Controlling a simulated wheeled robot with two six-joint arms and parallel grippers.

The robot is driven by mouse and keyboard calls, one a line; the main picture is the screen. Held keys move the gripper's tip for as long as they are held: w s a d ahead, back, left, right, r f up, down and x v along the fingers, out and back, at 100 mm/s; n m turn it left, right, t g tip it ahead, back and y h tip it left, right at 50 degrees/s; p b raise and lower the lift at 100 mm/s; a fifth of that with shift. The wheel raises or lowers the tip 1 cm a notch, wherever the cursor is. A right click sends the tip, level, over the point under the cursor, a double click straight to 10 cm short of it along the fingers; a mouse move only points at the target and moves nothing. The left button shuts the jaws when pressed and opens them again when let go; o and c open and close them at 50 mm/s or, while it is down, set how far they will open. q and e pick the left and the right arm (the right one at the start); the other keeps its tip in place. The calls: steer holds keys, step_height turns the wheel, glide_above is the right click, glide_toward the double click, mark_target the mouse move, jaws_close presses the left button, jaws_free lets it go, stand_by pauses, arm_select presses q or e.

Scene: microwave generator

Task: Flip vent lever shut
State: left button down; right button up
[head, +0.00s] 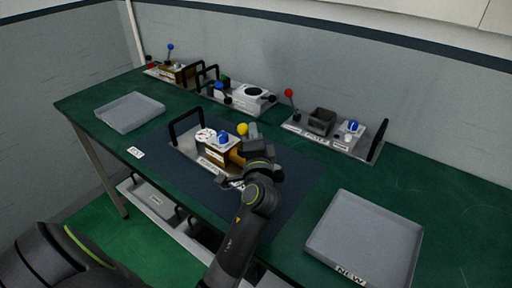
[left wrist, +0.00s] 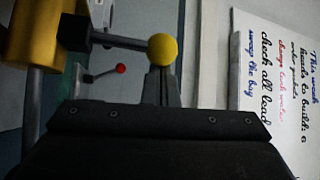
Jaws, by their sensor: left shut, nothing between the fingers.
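A lever with a yellow ball (head: 242,129) sticks up from the unit (head: 215,152) on the dark mat; I take it for the vent lever, as its label is not readable. In the left wrist view the yellow ball (left wrist: 162,48) sits on a dark rod from a black block (left wrist: 73,32), beside a yellow body (left wrist: 32,40). My left gripper (head: 254,148) is beside the right side of this unit, near the ball. The left wrist view shows its fingers (left wrist: 162,85) shut and empty, just below the ball; I cannot tell whether they touch it.
The unit carries a blue knob (head: 223,137), a white dial (head: 205,135) and a black handle (head: 186,126). Other units stand along the wall, one with a red-ball lever (head: 289,93). Grey trays lie at left (head: 130,112) and right (head: 365,240).

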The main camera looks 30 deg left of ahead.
arm_select(q)
steer(key=shift+s+f+n+t+y+b, duration=0.35)
steer(key=shift+s+n+b, duration=0.2)
steer(key=shift+b, duration=0.3)
steer(key=shift+s+a+r+b, duration=0.1)
steer(key=shift+s+r+b, duration=0.1)
steer(key=shift+s, duration=0.25)
steer(key=shift+s+a+r+b, duration=0.1)
steer(key=shift+s+b, duration=0.05)
steer(key=shift+s, duration=0.3)
arm_select(e)
steer(key=shift+s+a+f, duration=0.1)
steer(key=shift+s+f, duration=0.05)
steer(key=shift+f, duration=0.75)
steer(key=shift+s+a+f, duration=0.1)
steer(key=shift+f, duration=0.8)
arm_select(q)
steer(key=shift+w, duration=0.15)
arm_select(e)
steer(key=shift+r, duration=0.1)
